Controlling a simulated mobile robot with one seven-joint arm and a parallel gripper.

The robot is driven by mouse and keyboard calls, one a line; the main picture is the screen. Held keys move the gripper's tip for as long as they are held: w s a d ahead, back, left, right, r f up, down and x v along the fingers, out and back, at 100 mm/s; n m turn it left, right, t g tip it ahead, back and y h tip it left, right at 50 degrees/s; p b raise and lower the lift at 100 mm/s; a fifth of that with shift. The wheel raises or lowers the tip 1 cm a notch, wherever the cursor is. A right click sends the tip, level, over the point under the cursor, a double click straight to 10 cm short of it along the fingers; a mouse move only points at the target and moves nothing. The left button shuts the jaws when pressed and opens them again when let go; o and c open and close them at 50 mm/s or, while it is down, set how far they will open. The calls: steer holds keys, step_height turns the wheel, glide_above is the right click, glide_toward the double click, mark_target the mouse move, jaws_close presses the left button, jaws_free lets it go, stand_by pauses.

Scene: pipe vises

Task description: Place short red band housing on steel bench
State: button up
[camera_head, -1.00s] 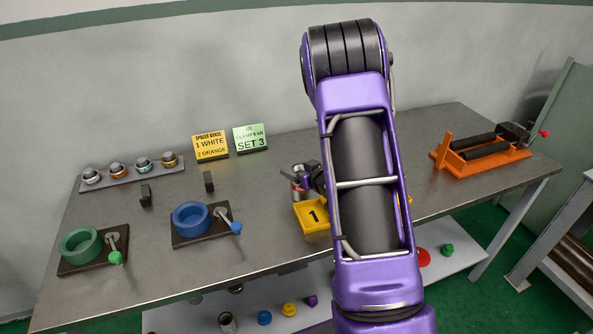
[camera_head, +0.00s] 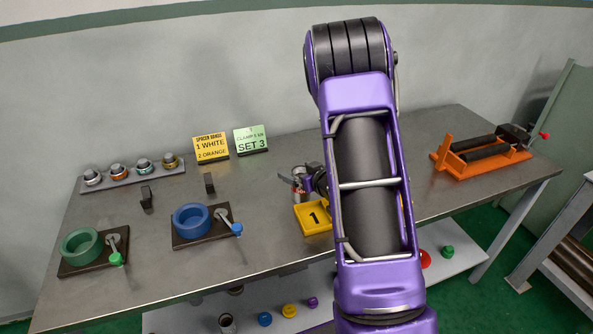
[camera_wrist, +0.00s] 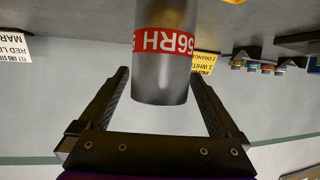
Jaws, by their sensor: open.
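The steel housing with a red band (camera_wrist: 165,45) stands between the two fingers of my gripper (camera_wrist: 160,95) in the wrist view, which is upside down. The band reads "56RH". The fingers are open, with a visible gap on both sides of the housing. In the head view the housing (camera_head: 298,191) is small and partly hidden by my gripper (camera_head: 297,178), behind the yellow tray marked 1. It appears upright on the steel bench (camera_head: 260,250); its foot is cut off in the wrist view, so its contact is not seen there.
The yellow tray (camera_head: 313,217) is close in front of the housing. Blue (camera_head: 192,219) and green (camera_head: 82,245) vises stand at left, an orange vise (camera_head: 480,154) at right. Signs (camera_head: 211,147) and a rack of fittings (camera_head: 132,174) line the back.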

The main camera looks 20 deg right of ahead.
steer(key=v, duration=1.1)
steer(key=shift+s, duration=0.1)
